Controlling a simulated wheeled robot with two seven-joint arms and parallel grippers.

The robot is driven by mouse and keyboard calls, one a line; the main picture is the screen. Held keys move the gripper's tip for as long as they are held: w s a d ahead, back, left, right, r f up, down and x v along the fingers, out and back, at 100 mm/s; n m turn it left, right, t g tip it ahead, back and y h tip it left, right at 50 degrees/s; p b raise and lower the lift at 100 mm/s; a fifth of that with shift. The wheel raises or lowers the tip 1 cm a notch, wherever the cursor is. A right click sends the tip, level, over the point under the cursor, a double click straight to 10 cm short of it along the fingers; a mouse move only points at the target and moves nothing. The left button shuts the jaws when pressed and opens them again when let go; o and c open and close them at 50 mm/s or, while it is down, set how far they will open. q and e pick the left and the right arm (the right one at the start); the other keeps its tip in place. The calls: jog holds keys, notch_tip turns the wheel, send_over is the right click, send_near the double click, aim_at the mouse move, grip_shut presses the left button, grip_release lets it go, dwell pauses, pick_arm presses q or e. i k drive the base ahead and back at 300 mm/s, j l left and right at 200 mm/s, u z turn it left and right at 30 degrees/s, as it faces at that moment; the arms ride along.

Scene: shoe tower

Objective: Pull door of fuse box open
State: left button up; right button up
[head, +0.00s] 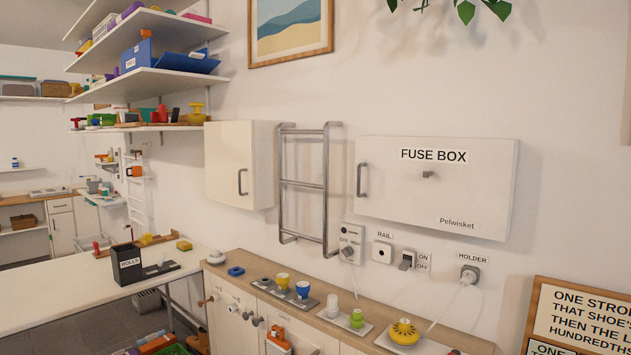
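The fuse box (470,205) is a wide white box on the wall at the right of the head view, labelled "FUSE BOX" and "Pelwisket". Its door looks closed. A grey vertical bar handle (361,180) is on the door's left edge, and a small grey knob or latch (428,175) sits below the label. Neither of my grippers shows in the head view.
A smaller white cabinet (238,165) and a metal rail rack (304,185) are left of the fuse box. Below are a dial panel, a switch (407,260) and a plugged holder (469,275). A wooden counter (240,262) with several small fixtures runs beneath.

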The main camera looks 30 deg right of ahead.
aim_at(459, 185)
jog(key=i+j+z, duration=0.1)
jog(key=i+z, duration=0.3)
jog(key=i, duration=0.15)
jog(key=i+j+z, duration=0.8)
jog(key=i, duration=0.2)
